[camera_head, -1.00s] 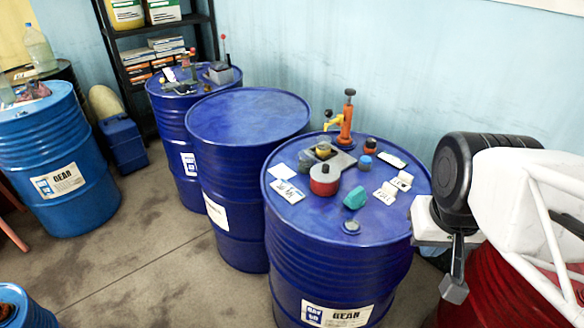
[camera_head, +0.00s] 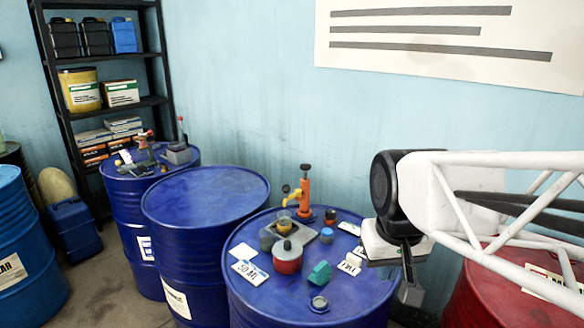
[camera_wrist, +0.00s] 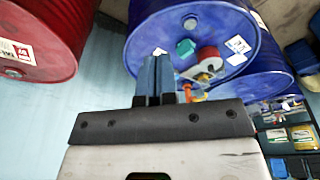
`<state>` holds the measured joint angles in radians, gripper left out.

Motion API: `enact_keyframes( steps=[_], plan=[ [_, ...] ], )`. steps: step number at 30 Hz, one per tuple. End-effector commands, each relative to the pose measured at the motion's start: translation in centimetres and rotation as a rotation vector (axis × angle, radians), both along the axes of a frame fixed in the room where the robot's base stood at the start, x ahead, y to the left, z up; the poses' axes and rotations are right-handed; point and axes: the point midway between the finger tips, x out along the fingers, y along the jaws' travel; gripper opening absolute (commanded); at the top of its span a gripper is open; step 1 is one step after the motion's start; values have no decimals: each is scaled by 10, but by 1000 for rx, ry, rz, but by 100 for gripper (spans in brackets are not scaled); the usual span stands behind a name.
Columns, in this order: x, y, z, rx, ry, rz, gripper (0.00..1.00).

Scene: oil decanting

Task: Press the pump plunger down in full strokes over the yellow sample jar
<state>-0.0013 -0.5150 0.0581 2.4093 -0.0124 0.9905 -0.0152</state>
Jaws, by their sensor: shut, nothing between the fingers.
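The orange hand pump (camera_head: 303,190) stands at the back of the front blue drum's lid, its dark-topped plunger (camera_head: 305,168) up. Its yellow spout points left. The sample jar (camera_head: 284,222), with yellow contents, stands on a grey tray (camera_head: 303,238) below the spout. My gripper (camera_head: 410,292) is shut and empty, to the right of the pump, at the drum's right edge in the picture and apart from the pump. In the wrist view, the shut fingers (camera_wrist: 154,78) show before the drum lid. Part of the orange pump (camera_wrist: 187,90) shows just right of them; the jar is not clear there.
The lid (camera_head: 245,295) also holds a red pot (camera_head: 287,257), a teal lump (camera_head: 320,274), a bung (camera_head: 318,303), small containers and white cards. A red drum (camera_head: 480,300) stands right, under my arm. Another blue drum (camera_head: 205,195) to the left has a bare lid.

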Motion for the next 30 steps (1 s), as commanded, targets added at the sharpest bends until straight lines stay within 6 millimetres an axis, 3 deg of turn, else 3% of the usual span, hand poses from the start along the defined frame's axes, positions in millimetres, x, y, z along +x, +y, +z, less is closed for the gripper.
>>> enact_keyframes(
  steps=[15, 30],
  plan=[
    [92, 5, 44, -11, 45, 53, 0],
    [183, 12, 73, -19, 87, 105, 0]
  ],
)
